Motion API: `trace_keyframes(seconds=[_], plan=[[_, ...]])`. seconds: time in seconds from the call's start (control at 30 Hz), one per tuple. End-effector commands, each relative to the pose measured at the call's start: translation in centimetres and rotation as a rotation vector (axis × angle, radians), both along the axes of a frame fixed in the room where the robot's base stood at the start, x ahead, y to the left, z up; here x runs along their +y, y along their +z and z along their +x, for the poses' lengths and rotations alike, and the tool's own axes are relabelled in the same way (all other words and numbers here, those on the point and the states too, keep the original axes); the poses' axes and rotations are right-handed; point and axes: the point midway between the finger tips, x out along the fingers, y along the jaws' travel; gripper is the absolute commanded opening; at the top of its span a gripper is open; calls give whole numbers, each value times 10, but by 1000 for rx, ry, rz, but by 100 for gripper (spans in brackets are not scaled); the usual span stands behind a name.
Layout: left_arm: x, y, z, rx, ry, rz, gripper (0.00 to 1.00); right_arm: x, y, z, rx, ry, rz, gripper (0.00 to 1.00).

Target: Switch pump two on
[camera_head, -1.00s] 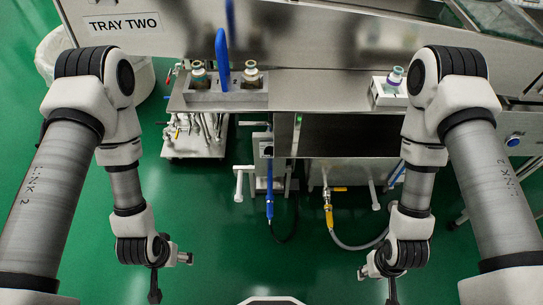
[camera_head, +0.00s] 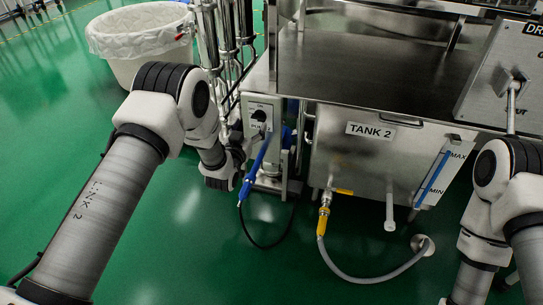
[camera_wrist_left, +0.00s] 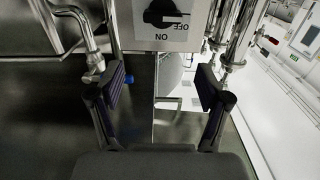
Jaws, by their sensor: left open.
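The pump switch box (camera_head: 260,113) is a grey-white panel with a black rotary knob (camera_head: 259,115), standing left of the tank marked TANK 2. In the left wrist view the knob (camera_wrist_left: 163,12) is partly cut off at the top. ON and OFF labels show there, and the knob's pale mark lies towards OFF. My left gripper (camera_wrist_left: 162,85) is open and empty, its two fingers apart, short of the panel and not touching it. In the head view my left gripper (camera_head: 236,156) is small, partly hidden, just left of and below the box. My right gripper is out of the picture.
Upright pipes (camera_head: 228,35) stand close on the left. Tank 2 (camera_head: 370,155), with a yellow-fitted hose (camera_head: 325,220), is on the right. Green floor (camera_head: 200,260) in front is mostly clear.

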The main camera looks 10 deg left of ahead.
Motion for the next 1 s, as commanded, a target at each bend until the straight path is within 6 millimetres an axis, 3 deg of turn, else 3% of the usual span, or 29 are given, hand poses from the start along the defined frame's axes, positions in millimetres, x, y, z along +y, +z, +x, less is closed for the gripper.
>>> trace_keyframes(seconds=[0.03,0.1,0.27,0.63,0.93,0.97,1.0], plan=[[0,-30,2,-8,-1,1,77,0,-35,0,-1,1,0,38],[-1,-35,2,-12,-2,1,77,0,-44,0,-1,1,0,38],[-1,-33,9,-17,-2,0,77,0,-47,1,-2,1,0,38],[-4,-34,72,-15,-2,1,77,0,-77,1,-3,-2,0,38],[-4,-31,81,-11,-2,1,77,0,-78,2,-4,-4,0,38],[-4,-31,80,-11,-2,1,74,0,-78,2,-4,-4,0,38],[-4,-31,80,-11,-2,1,59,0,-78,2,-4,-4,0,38]])
